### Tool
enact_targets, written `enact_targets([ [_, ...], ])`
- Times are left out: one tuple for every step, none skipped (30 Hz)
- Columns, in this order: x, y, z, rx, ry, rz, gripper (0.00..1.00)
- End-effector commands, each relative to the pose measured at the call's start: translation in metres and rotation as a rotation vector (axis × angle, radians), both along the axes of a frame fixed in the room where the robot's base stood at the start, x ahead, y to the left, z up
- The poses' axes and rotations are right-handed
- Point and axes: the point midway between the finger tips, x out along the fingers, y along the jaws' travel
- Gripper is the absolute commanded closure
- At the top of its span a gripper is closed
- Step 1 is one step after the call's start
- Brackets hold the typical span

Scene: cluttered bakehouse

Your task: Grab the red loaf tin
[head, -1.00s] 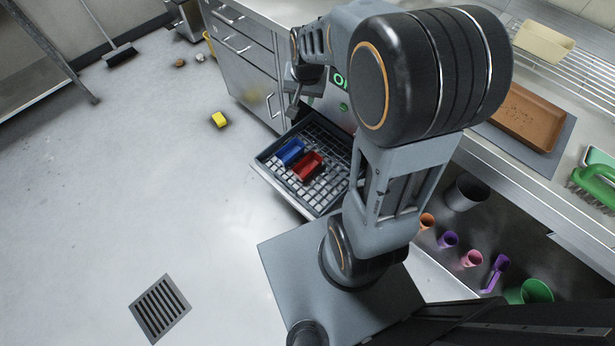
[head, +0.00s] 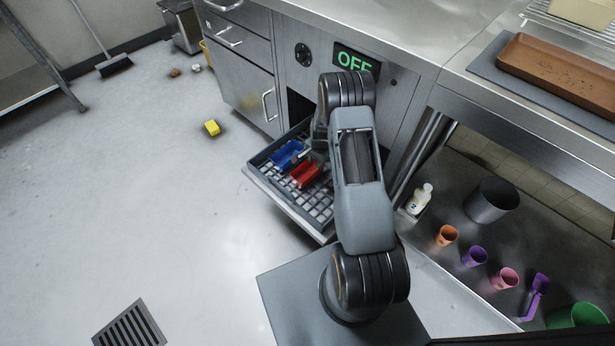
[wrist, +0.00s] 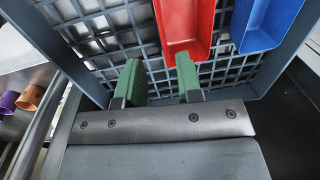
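The red loaf tin (head: 305,174) lies in a pulled-out grid-bottomed tray drawer (head: 255,164) below the counter. A blue tin (head: 287,153) lies beside it. In the wrist view the red tin (wrist: 184,24) is beyond my green fingertips, with the blue tin (wrist: 264,24) to its right. My gripper (wrist: 158,76) is open and empty, with bare grid between its fingers. The right finger overlaps the red tin's near end in the picture; I cannot tell whether they touch. In the head view my arm hides most of the gripper.
The counter front with an OFF display (head: 355,60) rises behind the drawer. On the right, a lower shelf holds a grey pot (head: 491,200), a white bottle (head: 420,198) and several coloured cups.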

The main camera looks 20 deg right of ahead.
Motion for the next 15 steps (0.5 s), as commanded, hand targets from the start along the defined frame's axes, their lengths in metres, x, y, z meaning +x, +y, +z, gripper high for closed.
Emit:
enact_targets([
  [0.0, 0.001, -0.015, 0.001, 0.003, -0.001, 0.67],
  [0.001, 0.001, -0.02, 0.001, 0.001, -0.001, 0.67],
  [0.001, 0.001, -0.027, 0.001, 0.001, 0.0, 0.67],
  [0.002, 0.001, -0.032, 0.001, 0.001, 0.0, 0.67],
  [0.002, 0.001, -0.037, 0.001, 0.003, 0.0, 0.67],
  [0.002, 0.002, -0.043, 0.001, 0.003, 0.0, 0.67],
  [0.003, 0.002, -0.047, 0.001, 0.001, 0.0, 0.67],
  [0.004, 0.002, -0.05, 0.001, 0.001, 0.0, 0.67],
  [0.004, 0.002, -0.054, 0.001, 0.001, 0.0, 0.67],
  [0.004, 0.002, -0.057, 0.001, 0.001, 0.0, 0.67],
  [0.004, 0.002, -0.059, 0.001, 0.0, 0.0, 0.67],
  [0.005, 0.002, -0.061, 0.0, 0.0, 0.0, 0.67],
  [0.005, 0.002, -0.062, 0.0, 0.0, 0.0, 0.67],
  [0.005, 0.002, -0.063, 0.0, 0.0, 0.0, 0.67],
  [0.005, 0.002, -0.064, 0.0, 0.0, 0.0, 0.67],
])
